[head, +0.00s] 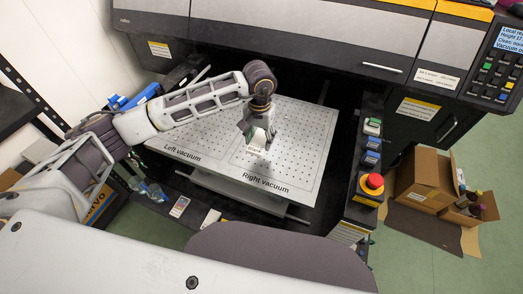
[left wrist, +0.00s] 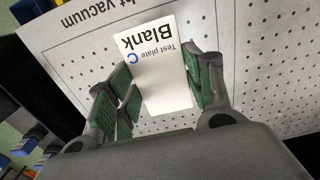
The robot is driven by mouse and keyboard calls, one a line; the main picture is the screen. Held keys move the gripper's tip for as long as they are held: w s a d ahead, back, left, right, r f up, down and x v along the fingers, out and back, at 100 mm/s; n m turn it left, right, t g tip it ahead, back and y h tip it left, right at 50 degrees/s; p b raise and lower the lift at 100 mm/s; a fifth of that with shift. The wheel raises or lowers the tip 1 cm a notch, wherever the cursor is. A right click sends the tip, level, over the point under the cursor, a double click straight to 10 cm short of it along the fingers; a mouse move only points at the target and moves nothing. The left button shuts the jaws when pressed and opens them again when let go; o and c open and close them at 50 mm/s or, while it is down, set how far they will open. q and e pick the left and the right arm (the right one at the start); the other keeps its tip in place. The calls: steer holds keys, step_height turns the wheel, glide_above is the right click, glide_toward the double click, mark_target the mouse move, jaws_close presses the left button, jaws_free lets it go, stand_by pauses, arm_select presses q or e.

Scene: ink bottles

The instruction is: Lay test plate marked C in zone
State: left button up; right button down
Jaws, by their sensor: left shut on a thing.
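The test plate marked C (left wrist: 160,68) is a white card with "Test plate C" and "Blank" printed on it. In the head view the plate (head: 256,150) is small under my left gripper (head: 258,136). In the left wrist view the green-padded fingers of the gripper (left wrist: 163,84) are shut on its two sides. The plate is over the perforated vacuum bed (head: 311,128), within the outlined zone labelled "Right vacuum" (head: 265,184). I cannot tell whether it touches the bed. The zone labelled "Left vacuum" (head: 182,152) is bare. My right gripper is not in view.
The printer body (head: 280,40) stands behind the bed. A red emergency stop (head: 374,182) and several switches (head: 372,143) line its right side. Open cardboard boxes (head: 425,178) with bottles stand on the floor at the right. Blue items (head: 138,97) lie at the left. Bed space around the plate is clear.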

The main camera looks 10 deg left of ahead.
mark_target(260, 146)
arm_select(q)
steer(key=shift+f+p, duration=0.35)
steer(key=shift+f, duration=1.9)
steer(key=shift+f+p, duration=0.35)
steer(key=shift+f, duration=1.5)
steer(key=shift+f, duration=0.15)
steer(key=o, duration=1.1)
steer(key=shift+c, duration=0.2)
